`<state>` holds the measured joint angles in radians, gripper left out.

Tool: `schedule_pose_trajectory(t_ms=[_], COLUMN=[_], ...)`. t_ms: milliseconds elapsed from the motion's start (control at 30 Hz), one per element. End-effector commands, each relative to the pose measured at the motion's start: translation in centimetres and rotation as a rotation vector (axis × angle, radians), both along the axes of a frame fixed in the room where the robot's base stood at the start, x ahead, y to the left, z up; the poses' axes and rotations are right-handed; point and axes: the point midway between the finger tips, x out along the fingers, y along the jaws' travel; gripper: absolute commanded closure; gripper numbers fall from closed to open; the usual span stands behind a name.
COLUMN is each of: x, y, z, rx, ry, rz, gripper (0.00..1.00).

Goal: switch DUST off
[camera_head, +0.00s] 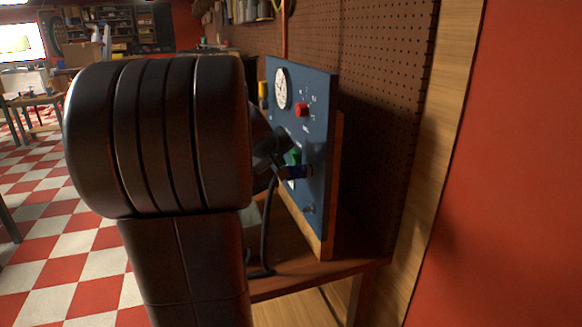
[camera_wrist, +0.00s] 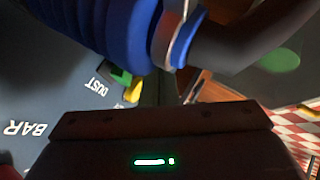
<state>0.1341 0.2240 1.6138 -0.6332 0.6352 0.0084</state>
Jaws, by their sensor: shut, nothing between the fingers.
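The blue control panel (camera_head: 318,150) stands upright on a bench, seen at a steep angle in the head view. In the wrist view, the white word DUST (camera_wrist: 97,87) shows on the panel, beside a small yellow and green part (camera_wrist: 124,82), partly hidden by a blue hose fitting; its switch position cannot be told. A green part (camera_head: 294,157) also shows on the panel in the head view. My gripper (camera_head: 283,147) is shut and empty, close to the panel face near that green part. Contact cannot be told, and my arm hides much of it.
The blue fitting (camera_wrist: 110,30) with a metal clamp and dark hose crosses the wrist view close up. A red knob (camera_head: 302,110) and round gauge (camera_head: 281,89) sit above. Pegboard (camera_head: 385,110) stands behind.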

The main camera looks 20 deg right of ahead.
Motion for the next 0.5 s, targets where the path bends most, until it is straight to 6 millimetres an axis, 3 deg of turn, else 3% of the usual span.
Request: schedule_pose_trajectory(t_ms=[267, 500], x=[0.0, 0.0], y=[0.3, 2.4], z=[0.1, 1.1], rx=[-0.001, 0.000], ry=[0.000, -0.002], rz=[0.001, 0.004], gripper=[1.00, 1.00])
